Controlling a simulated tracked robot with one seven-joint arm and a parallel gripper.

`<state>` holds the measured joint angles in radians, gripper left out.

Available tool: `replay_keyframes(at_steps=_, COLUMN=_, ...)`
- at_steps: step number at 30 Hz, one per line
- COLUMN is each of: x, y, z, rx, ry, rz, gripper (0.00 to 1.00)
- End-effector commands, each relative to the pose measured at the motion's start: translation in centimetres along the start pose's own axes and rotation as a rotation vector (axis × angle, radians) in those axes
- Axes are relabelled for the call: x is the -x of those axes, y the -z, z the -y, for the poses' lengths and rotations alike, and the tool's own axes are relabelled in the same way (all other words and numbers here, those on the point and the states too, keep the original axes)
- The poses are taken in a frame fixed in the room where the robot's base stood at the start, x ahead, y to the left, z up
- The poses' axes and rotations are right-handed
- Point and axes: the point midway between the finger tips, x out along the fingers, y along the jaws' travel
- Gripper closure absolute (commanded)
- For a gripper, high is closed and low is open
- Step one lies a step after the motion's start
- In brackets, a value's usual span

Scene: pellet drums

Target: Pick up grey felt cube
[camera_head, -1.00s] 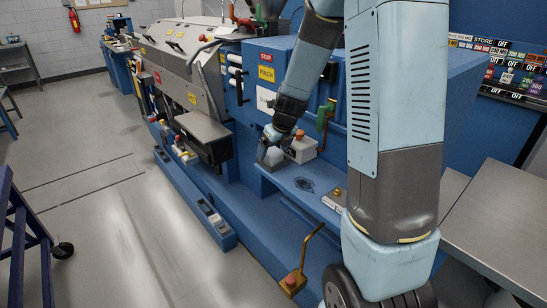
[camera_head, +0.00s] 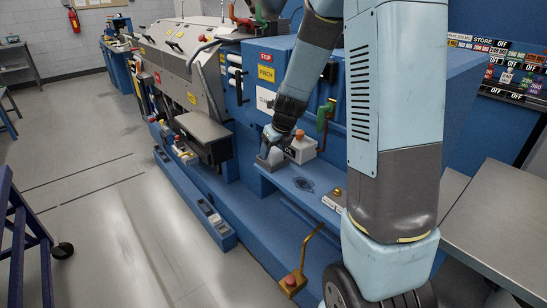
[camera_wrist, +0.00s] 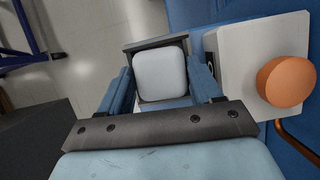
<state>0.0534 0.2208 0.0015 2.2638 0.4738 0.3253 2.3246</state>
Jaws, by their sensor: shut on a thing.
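The grey felt cube (camera_wrist: 161,72) shows in the wrist view as a pale block with rounded corners. It sits between the two blue fingers of my gripper (camera_wrist: 163,80), which are shut on it from left and right. A dark-edged grey holder (camera_wrist: 155,42) shows just beyond the cube. In the head view my gripper (camera_head: 271,135) points down over a small grey shape on the blue ledge. There the cube cannot be told clearly from the holder, and I cannot tell how far it is from the ledge.
A pale box (camera_head: 302,147) with an orange knob (camera_wrist: 286,81) stands close to the right of my gripper. The blue ledge (camera_head: 290,177) runs toward the front, with a small labelled block (camera_head: 333,200) on it. A green-handled lever (camera_head: 325,116) rises behind. Open floor lies left.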

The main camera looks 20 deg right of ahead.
Motion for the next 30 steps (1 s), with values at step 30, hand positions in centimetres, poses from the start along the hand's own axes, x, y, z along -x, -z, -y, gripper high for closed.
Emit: replay_keyframes(at_steps=30, x=11.4, y=2.1, z=-0.8, rx=0.0, ry=0.002, rz=0.003, gripper=0.89)
